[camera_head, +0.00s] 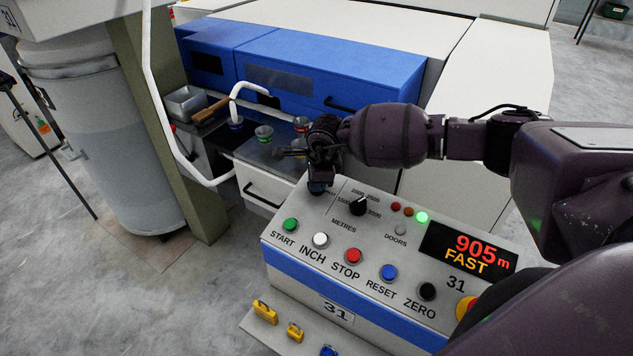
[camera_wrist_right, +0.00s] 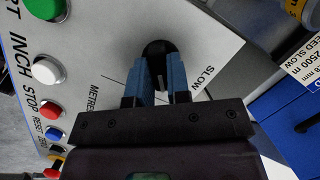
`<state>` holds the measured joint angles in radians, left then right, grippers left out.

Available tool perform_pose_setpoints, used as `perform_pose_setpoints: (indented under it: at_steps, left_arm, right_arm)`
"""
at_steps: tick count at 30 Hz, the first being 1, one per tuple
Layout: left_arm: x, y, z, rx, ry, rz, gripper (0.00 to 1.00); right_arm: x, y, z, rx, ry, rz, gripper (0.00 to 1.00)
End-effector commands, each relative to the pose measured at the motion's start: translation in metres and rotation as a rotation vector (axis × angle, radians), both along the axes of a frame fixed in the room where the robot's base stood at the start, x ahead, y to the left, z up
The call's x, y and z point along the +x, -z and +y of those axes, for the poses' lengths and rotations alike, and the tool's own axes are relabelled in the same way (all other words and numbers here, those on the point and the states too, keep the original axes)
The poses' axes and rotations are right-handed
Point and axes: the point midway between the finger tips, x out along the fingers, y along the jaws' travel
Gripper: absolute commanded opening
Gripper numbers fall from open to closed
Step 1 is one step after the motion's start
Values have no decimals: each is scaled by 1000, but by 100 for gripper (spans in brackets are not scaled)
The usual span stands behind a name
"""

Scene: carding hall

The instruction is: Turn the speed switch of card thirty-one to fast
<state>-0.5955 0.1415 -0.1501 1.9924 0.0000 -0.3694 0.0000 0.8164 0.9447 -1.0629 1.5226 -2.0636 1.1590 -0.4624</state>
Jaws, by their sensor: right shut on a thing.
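The control panel (camera_head: 300,215) of card 31 has a sloped grey face marked 31. Its display (camera_head: 468,252) reads 905 m and FAST. My right gripper (camera_head: 318,186) is at the panel's upper left corner and hides most of the speed switch there. In the right wrist view, its two blue fingers (camera_wrist_right: 160,82) are shut on the black switch knob (camera_wrist_right: 157,48). The word SLOW shows beside the knob; the FAST label is hidden. My left gripper is not in view.
A metres dial (camera_head: 358,204) sits right of the gripper. A row of buttons, from green start (camera_head: 290,224) to black zero (camera_head: 428,291), runs along the front. A white bent rail (camera_head: 170,120) and a shelf with small cups (camera_head: 264,134) stand behind.

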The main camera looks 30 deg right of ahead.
Motion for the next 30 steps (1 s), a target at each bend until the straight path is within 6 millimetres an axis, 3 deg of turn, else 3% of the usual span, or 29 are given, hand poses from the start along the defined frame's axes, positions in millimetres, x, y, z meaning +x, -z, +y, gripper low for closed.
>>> perform_pose_setpoints:
  at_steps: [15,30]
  left_arm:
    - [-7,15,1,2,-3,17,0]
    - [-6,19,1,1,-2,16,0]
  right_arm:
    - [-1,1,1,57,440,-99,0]
    - [-2,0,1,82,636,-141,0]
